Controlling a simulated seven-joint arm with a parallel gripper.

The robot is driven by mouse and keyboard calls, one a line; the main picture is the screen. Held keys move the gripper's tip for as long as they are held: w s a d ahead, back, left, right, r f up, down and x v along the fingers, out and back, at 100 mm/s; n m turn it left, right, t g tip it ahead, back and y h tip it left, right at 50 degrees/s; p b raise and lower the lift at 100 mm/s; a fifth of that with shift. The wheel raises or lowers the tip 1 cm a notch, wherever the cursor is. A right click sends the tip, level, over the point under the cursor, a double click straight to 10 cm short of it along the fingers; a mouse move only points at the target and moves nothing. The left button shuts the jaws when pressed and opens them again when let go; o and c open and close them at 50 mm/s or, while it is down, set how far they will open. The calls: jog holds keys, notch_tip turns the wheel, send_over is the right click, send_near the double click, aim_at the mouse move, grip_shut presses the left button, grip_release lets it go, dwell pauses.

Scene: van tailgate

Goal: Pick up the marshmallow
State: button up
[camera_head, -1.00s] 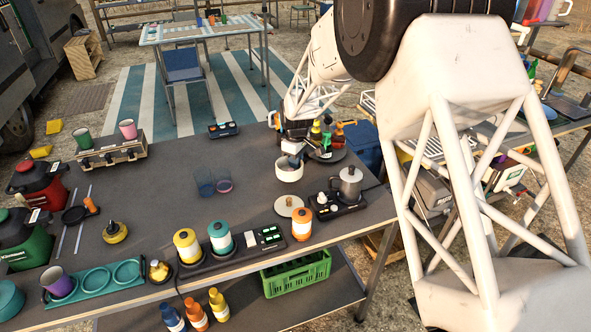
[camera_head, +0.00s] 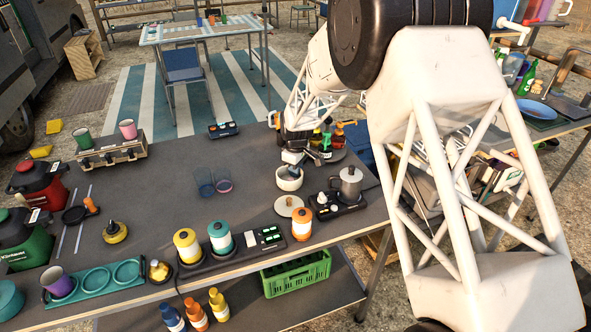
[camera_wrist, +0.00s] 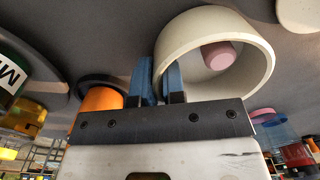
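A pink marshmallow (camera_wrist: 219,54) lies inside a round white bowl (camera_wrist: 252,77), seen from close by in the wrist view. In the head view the white bowl (camera_head: 289,183) stands on the dark table; the marshmallow cannot be made out there. The marshmallow is to the right of both fingers. In the head view my gripper (camera_head: 292,164) is just above the bowl's rim. Whether a finger touches the rim cannot be told.

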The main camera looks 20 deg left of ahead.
jog(key=o, duration=0.5)
jog(key=shift+c, duration=0.2)
notch_tip(320, 180, up, 12)
jog(key=shift+w+r, duration=0.15)
dwell(0.4)
dwell(0.8)
